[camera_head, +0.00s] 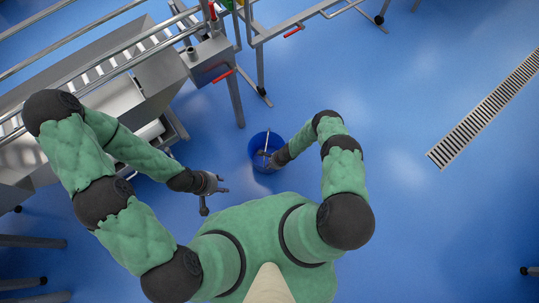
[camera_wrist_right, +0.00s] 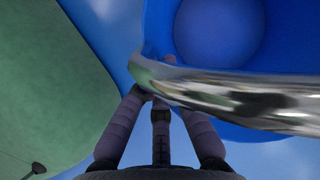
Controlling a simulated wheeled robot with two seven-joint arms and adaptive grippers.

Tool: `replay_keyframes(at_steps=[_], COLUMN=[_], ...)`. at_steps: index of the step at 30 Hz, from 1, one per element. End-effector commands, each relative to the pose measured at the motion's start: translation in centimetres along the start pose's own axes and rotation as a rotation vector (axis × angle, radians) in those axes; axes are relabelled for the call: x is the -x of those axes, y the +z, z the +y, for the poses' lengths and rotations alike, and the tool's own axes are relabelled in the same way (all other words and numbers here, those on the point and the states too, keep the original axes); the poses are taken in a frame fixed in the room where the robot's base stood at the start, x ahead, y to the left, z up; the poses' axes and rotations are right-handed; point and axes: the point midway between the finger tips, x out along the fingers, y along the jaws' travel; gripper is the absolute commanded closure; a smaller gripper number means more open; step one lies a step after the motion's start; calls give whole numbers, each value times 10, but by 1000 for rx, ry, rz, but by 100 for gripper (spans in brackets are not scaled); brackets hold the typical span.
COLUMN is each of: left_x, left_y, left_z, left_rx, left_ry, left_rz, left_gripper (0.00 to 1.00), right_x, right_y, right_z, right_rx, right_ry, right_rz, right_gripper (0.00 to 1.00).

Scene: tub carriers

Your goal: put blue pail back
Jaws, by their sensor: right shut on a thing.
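The blue pail (camera_head: 258,144) is upright in the middle of the head view, over the blue floor. I cannot tell whether it touches the floor. Its metal handle (camera_wrist_right: 230,94) crosses the right wrist view, with the blue inside of the pail (camera_wrist_right: 219,32) behind it. My right gripper (camera_head: 270,160) is at the pail's right rim, shut on the handle; its fingers (camera_wrist_right: 163,98) meet the metal at the handle's left part. My left gripper (camera_head: 222,184) is empty, left of the pail and apart from it, with its fingers spread.
A steel frame with rails and a slatted conveyor (camera_head: 125,60) fills the upper left. A steel box (camera_head: 210,60) with red levers stands on legs above the pail. A floor drain grate (camera_head: 485,108) lies at the right. The floor between pail and drain is clear.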

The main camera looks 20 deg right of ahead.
Motion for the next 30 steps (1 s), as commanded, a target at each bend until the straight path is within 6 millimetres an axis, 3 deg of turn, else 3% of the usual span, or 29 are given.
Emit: replay_keyframes(at_steps=[1,6,18,19,21,30], left_x=[-10,-24,-22,-22,-22,-23], left_y=[0,0,-1,-1,-1,-1], left_z=[-4,-8,-8,-8,-8,-8], left_rx=[0,0,0,0,0,0], left_ry=[0,0,0,0,0,0], left_rz=[0,-1,0,0,0,-1], left_gripper=[60,60,60,60,60,60], right_x=[-12,-27,-29,-29,-28,-28], right_y=[-4,-10,-11,-11,-11,-11], right_z=[3,4,4,4,4,4], right_rx=[0,1,0,0,-1,0], right_ry=[2,1,0,1,1,1], right_rz=[-1,-1,-1,-1,-1,0], right_gripper=[100,100,100,85,69,69])
